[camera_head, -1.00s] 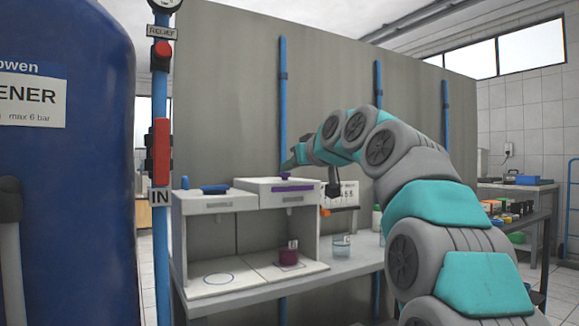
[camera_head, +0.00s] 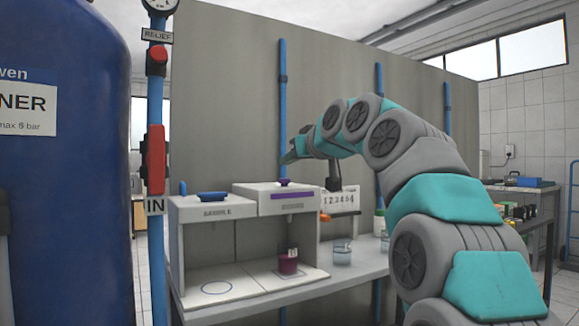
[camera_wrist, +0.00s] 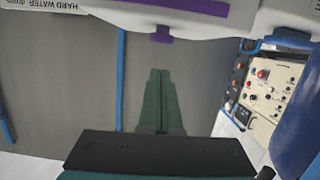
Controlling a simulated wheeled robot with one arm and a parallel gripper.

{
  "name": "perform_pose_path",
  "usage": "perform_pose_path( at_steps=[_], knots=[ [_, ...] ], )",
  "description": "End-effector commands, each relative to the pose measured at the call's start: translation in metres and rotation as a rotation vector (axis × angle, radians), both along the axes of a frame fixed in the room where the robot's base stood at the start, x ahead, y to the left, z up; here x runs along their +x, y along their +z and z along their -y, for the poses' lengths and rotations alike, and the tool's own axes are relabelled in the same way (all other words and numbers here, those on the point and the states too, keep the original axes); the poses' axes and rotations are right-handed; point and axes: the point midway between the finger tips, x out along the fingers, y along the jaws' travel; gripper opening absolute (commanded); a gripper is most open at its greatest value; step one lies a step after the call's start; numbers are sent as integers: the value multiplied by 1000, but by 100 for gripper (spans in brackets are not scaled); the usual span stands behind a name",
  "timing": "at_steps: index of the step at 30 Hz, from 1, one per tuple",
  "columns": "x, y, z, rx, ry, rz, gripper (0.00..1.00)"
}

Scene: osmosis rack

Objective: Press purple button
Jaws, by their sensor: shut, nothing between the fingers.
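The purple button (camera_head: 284,182) is a small knob on top of the right white unit (camera_head: 262,201), which has a purple strip across its front. In the wrist view, it shows as a purple tab (camera_wrist: 161,36) at the edge of the white unit near the top. My gripper (camera_head: 287,159) is above the button in the head view, with a visible gap between them. In the wrist view, its green fingers (camera_wrist: 160,73) are together and empty, pointing toward the button, tips apart from it.
A blue button (camera_head: 212,197) tops the left unit. A purple beaker (camera_head: 288,262) stands in the right bay; a clear beaker (camera_head: 342,250) stands on the bench. The grey wall panel (camera_head: 230,100) is behind. A large blue tank (camera_head: 60,200) stands left.

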Motion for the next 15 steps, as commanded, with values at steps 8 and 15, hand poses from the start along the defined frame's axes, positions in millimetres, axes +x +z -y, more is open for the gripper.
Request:
perform_pose_path(
  at_steps=[8,15],
  knots=[
    [-43,14,27,3,1,6,0],
    [-75,23,48,4,0,7,0]
  ],
)
